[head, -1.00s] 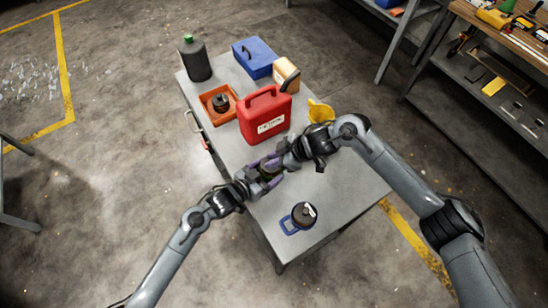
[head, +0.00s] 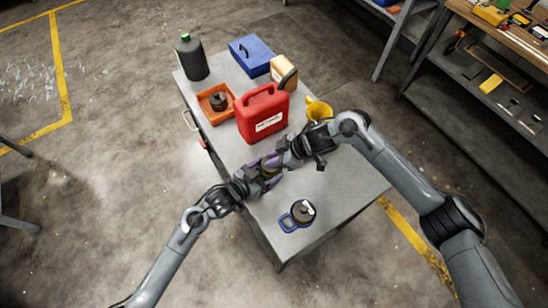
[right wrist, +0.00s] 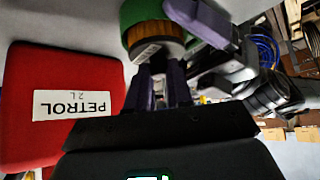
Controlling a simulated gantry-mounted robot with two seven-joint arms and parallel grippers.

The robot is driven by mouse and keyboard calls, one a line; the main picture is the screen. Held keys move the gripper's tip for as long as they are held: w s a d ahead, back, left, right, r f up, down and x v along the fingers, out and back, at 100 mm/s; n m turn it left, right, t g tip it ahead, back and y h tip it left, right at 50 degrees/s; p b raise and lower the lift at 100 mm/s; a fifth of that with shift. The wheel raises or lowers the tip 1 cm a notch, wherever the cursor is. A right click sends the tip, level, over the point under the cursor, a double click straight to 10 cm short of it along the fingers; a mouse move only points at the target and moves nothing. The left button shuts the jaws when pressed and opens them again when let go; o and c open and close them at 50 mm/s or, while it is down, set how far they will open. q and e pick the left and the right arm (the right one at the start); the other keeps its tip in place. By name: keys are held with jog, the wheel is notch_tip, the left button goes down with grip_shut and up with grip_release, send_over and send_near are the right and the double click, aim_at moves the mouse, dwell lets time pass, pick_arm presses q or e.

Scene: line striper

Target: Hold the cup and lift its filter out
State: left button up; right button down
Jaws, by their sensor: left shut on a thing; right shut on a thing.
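The green cup (right wrist: 143,12) is near the middle of the steel table, between my two grippers, and mostly hidden by them in the head view. My left gripper (head: 258,174) is shut on the cup from the left; its purple finger also shows in the right wrist view (right wrist: 205,20). The brown, pleated filter (right wrist: 154,48) shows at the cup's end facing my right gripper. My right gripper (head: 277,164) is shut on the filter, its fingertips (right wrist: 164,72) against it. I cannot tell how much of the filter is still inside the cup.
A red petrol can (head: 264,120) stands close behind the grippers. A yellow funnel (head: 318,109) is beside my right arm. A dark round part with a blue piece (head: 300,213) sits at the front. An orange tray (head: 204,113) and grey bottle (head: 192,60) stand at the back left.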

pick_arm(q)
jog(key=shift+a+f, duration=0.1)
pick_arm(e)
jog(key=shift+w+a+r, duration=0.1)
jog(key=shift+w+r, duration=0.05)
jog(key=shift+r, duration=2.25)
pick_arm(q)
jog(key=o, duration=1)
jog(key=shift+c, duration=0.2)
